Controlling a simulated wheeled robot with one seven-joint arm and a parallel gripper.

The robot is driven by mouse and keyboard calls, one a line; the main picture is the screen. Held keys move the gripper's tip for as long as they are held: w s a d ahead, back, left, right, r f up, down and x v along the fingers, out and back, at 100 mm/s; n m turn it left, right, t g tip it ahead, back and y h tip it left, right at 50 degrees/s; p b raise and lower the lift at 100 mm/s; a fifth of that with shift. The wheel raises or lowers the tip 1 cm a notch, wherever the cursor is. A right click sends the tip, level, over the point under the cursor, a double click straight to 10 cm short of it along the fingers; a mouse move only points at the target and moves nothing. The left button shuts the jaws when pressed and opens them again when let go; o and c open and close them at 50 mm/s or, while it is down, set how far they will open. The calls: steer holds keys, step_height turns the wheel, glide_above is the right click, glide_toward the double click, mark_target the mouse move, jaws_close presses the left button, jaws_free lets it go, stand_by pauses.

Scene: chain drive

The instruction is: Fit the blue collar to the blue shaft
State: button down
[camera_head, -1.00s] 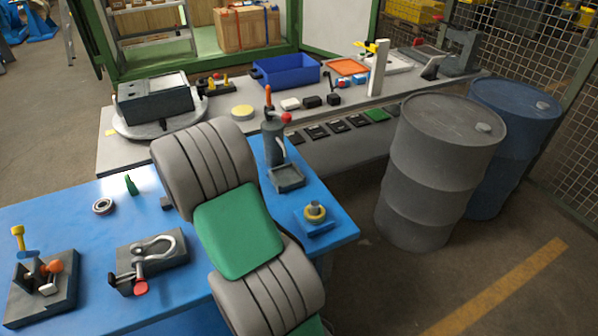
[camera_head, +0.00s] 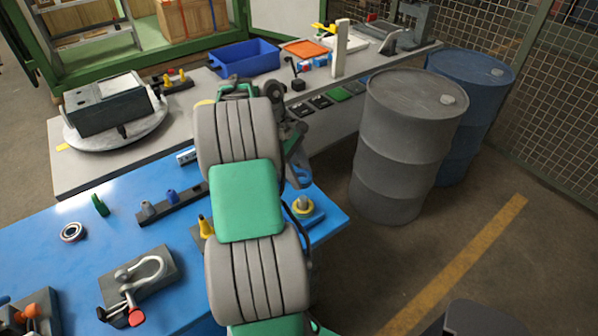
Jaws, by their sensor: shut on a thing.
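A blue shaft (camera_head: 172,196) stands upright on a dark bar on the blue table, beside a grey shaft (camera_head: 148,208). My gripper (camera_head: 299,168) is to the right of my arm, above the table's far right part, and partly hidden by the arm. It is shut on a blue piece (camera_head: 304,180), which seems to be the blue collar; its shape is hard to make out. The gripper is well to the right of the blue shaft and apart from it.
A yellow cone (camera_head: 206,227) stands close to my arm, and a blue block with a yellow ring (camera_head: 307,212) sits at the table's right. A ring bearing (camera_head: 73,232), green piece (camera_head: 100,205) and shackle fixture (camera_head: 139,283) lie at left. A grey drum (camera_head: 405,145) stands right.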

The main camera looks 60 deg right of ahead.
mark_target(301, 198)
steer(key=f+b, duration=0.1)
steer(key=f, duration=0.2)
steer(key=f+b, duration=0.1)
steer(key=f, duration=0.1)
steer(key=shift+s+f+b, duration=0.25)
steer(key=shift+s+b, duration=0.05)
steer(key=shift+f, duration=0.15)
steer(key=shift+p, duration=1.5)
stand_by(0.9)
steer(key=shift+f+b, duration=1.1)
steer(key=shift+f, duration=1.3)
steer(key=shift+c, duration=2.3)
jaws_free()
steer(key=v, duration=0.7)
steer(key=shift+w+r, duration=0.15)
steer(key=shift+r, duration=0.25)
